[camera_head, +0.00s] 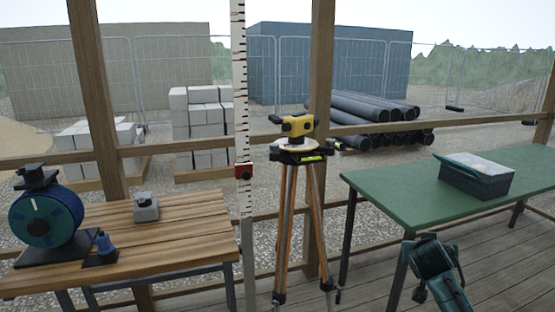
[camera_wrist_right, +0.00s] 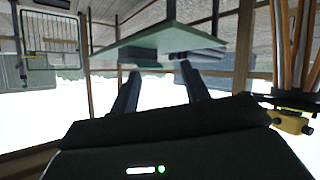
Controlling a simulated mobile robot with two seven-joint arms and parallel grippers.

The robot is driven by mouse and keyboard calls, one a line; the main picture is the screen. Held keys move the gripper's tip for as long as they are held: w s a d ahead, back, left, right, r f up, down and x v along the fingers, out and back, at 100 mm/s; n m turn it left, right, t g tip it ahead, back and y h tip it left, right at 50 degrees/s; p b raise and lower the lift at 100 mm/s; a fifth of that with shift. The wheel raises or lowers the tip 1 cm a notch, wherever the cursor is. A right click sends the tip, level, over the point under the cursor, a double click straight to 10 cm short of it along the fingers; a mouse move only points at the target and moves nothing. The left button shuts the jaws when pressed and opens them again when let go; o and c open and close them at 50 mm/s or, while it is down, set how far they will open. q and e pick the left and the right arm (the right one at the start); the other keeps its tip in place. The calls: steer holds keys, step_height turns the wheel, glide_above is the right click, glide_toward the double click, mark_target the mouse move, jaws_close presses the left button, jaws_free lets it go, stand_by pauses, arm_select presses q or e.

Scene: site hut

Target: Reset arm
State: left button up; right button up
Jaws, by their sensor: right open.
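My right arm comes in at the bottom right of the head view, in front of the green table (camera_head: 450,196) and low beside its near edge. Its gripper (camera_head: 414,268) is small and dark there. In the right wrist view the gripper (camera_wrist_right: 160,76) shows two dark fingers standing apart, with nothing between them. That view is upside down, with the green table's edge (camera_wrist_right: 150,44) beyond the fingertips. My left arm and gripper are not in view.
A dark case (camera_head: 476,178) sits on the green table. A yellow level (camera_head: 294,125) stands on a tripod (camera_head: 285,225), beside a graduated staff (camera_head: 240,90).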

steer(key=d+f+m+g+h+p, duration=0.1)
steer(key=d+f+m+g+p, duration=0.15)
steer(key=d, duration=0.55)
steer(key=w+a+r+n+t+y+b, duration=0.1)
steer(key=w+a+r+n+t+y, duration=0.4)
steer(key=w+a+r+n+t, duration=0.3)
steer(key=s+a+f+n+g+y, duration=0.1)
steer(key=s+a+f+n+y, duration=0.15)
steer(key=s+a+f, duration=0.75)
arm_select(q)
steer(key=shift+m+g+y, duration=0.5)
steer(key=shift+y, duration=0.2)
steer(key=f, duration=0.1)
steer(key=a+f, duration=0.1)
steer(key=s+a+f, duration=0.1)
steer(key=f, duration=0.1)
arm_select(e)
steer(key=s+a+f+g+y, duration=0.1)
steer(key=s+a+f, duration=0.3)
steer(key=s, duration=0.6)
steer(key=s+a+f+m+g+y, duration=0.1)
steer(key=s+a+f, duration=0.3)
steer(key=s, duration=0.6)
steer(key=s+a+f+g+y, duration=0.1)
steer(key=s+a+f+g, duration=0.1)
steer(key=s+f, duration=0.4)
steer(key=s+a, duration=0.1)
steer(key=s, duration=0.4)
steer(key=shift+a+f, duration=0.3)
steer(key=shift+a, duration=0.1)
